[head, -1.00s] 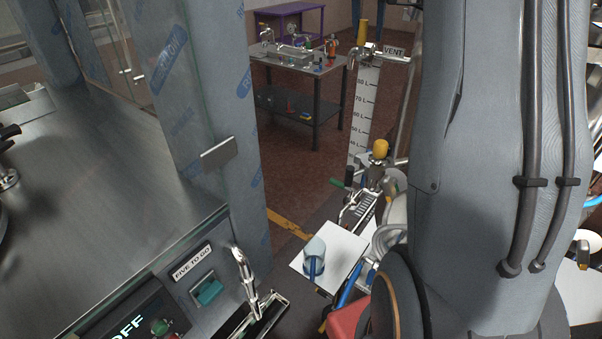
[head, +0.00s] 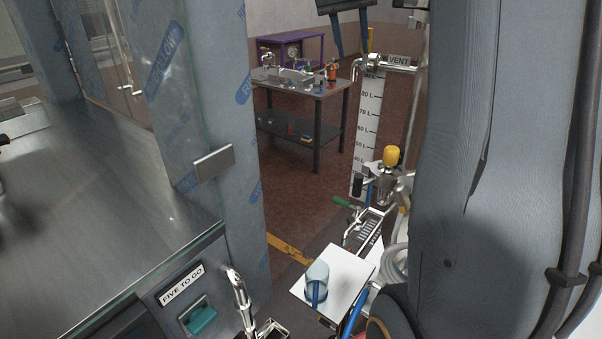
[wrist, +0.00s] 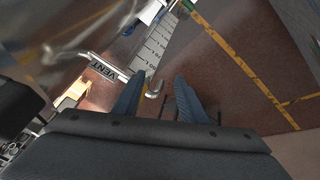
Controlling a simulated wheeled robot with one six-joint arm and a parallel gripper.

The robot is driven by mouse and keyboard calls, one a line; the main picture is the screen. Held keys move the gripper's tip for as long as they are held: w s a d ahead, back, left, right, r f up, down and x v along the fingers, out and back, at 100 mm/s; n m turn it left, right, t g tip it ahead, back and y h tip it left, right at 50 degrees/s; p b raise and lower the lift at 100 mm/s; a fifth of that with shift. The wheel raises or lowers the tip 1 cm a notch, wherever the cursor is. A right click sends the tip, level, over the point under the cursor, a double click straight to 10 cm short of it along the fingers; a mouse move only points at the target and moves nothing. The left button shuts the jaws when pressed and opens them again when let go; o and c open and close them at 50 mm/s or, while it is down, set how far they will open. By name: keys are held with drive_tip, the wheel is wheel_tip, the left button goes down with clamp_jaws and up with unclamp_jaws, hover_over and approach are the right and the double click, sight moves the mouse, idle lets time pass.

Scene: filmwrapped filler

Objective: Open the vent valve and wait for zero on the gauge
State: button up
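The vent valve (head: 372,63) is a metal tap with a down-curved spout, beside a VENT label (head: 399,60) at the upper right of the head view. A narrow yellow piece (head: 370,40) stands above it, partly hidden. My gripper (head: 351,42) hangs at the top edge, its blue-grey fingers apart, just above and left of the valve. In the wrist view the fingers (wrist: 157,98) are open, with the curved spout (wrist: 156,90) showing between them; contact cannot be told. A white scale marked in litres (head: 367,125) hangs below the valve. I cannot make out a gauge reading.
A film-wrapped post (head: 210,120) and steel counter (head: 110,215) fill the left. A workbench (head: 310,85) is behind, with open floor around it.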

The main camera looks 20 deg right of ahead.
drive_tip(key=s+a+f+n+y+b, duration=0.1)
drive_tip(key=s+a+f+b, duration=0.2)
drive_tip(key=a+f, duration=0.3)
drive_tip(key=s+a+f+n+g+y+b, duration=0.1)
drive_tip(key=a+f, duration=0.5)
drive_tip(key=f, duration=0.8)
drive_tip(key=s+a+f+n+y+b, duration=0.1)
drive_tip(key=s+a+f+b, duration=0.4)
drive_tip(key=f, duration=0.6)
drive_tip(key=shift+s+a+n+y, duration=0.3)
drive_tip(key=shift+s+a+n, duration=0.45)
drive_tip(key=shift+s, duration=0.35)
drive_tip(key=shift+f, duration=0.1)
